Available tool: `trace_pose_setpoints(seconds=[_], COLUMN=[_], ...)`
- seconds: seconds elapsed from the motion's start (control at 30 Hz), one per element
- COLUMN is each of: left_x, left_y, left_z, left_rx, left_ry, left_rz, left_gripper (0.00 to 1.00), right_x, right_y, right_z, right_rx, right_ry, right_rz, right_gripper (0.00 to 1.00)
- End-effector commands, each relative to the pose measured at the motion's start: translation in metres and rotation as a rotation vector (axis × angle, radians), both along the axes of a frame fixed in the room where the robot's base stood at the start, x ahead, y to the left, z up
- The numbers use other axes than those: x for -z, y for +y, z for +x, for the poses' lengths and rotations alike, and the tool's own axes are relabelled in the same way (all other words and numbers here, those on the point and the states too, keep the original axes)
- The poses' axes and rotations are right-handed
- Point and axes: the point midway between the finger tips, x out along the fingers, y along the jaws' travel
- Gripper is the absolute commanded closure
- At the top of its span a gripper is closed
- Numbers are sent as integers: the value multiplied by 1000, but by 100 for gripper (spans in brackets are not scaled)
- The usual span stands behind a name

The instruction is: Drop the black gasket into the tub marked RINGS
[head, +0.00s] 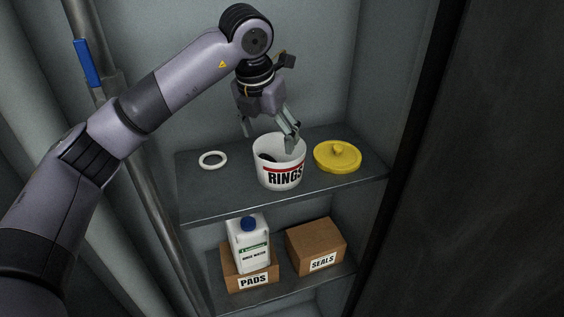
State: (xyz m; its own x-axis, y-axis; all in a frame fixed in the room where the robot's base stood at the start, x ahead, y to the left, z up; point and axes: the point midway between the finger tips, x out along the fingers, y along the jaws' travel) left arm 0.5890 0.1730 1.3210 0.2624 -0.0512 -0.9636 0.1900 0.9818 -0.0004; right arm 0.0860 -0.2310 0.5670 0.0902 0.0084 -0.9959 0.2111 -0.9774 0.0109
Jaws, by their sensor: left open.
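The white tub marked RINGS (280,176) stands upright and open on the upper shelf. A black piece, which looks like part of the black gasket (266,157), shows inside the tub at its left inner side; the rest is hidden by the tub wall. My left gripper (268,135) is open above the tub, with nothing between its fingers. One finger is over the tub's mouth on the right, the other is to the left of the rim. My right gripper is not in view.
A white ring (213,160) lies left of the tub on the upper shelf (210,207). A yellow lid (338,158) lies to the right. Below are a PADS box (252,281), a white bottle with a blue cap (249,250) and a SEALS box (317,245).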

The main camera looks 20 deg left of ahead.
Motion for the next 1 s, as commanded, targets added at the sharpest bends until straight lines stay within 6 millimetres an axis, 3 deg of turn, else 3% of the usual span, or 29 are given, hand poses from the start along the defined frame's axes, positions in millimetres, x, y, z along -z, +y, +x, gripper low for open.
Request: trace_pose_setpoints(seconds=[0.27,0.7,1.0], left_x=[-17,-100,-116], left_y=[1,6,7], left_z=[-3,-26,-31], left_rx=[0,-1,0], left_ry=[-4,-4,0], left_rz=[-1,1,0], left_gripper=[24,24,24], right_x=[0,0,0], right_y=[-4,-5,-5], right_z=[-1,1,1], right_rx=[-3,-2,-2], right_ry=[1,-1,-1], right_rz=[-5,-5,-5], right_gripper=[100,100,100])
